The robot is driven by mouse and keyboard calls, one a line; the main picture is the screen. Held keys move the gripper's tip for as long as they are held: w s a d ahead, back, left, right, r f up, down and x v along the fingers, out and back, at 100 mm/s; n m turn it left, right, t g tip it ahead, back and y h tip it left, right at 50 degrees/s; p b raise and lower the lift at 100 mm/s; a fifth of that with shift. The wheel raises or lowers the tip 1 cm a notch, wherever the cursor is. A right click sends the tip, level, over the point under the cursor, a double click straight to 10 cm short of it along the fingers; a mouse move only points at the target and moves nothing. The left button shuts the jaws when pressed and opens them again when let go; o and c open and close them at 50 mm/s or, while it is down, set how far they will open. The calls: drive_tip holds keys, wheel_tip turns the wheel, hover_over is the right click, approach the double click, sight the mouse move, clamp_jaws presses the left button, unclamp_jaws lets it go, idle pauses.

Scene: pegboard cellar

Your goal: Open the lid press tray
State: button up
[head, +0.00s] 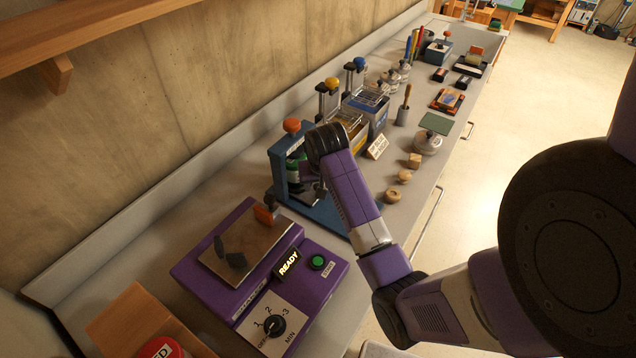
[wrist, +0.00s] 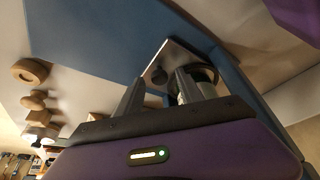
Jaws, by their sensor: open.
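The lid press (head: 281,172) is a blue frame with an orange knob on top, standing on the counter beyond the purple machine. My arm hides part of its front and inside in the head view. In the wrist view its blue surface (wrist: 85,40) fills much of the picture. A grey metal plate (wrist: 178,52) with a small dark knob (wrist: 158,75) shows there, probably the press tray. My gripper (wrist: 160,80) is open, with its fingers on either side of the knob in the picture. I cannot tell whether they touch it. A dark-rimmed round jar (wrist: 203,84) is partly hidden behind the right finger.
The purple machine (head: 325,272) with a READY sign stands in front of the press. Tubs with wire baskets (head: 367,100) stand behind it. Wooden pieces (head: 398,178) lie along the counter's right edge. A wooden shelf (head: 95,35) juts from the wall.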

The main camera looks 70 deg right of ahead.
clamp_jaws()
idle(1.4)
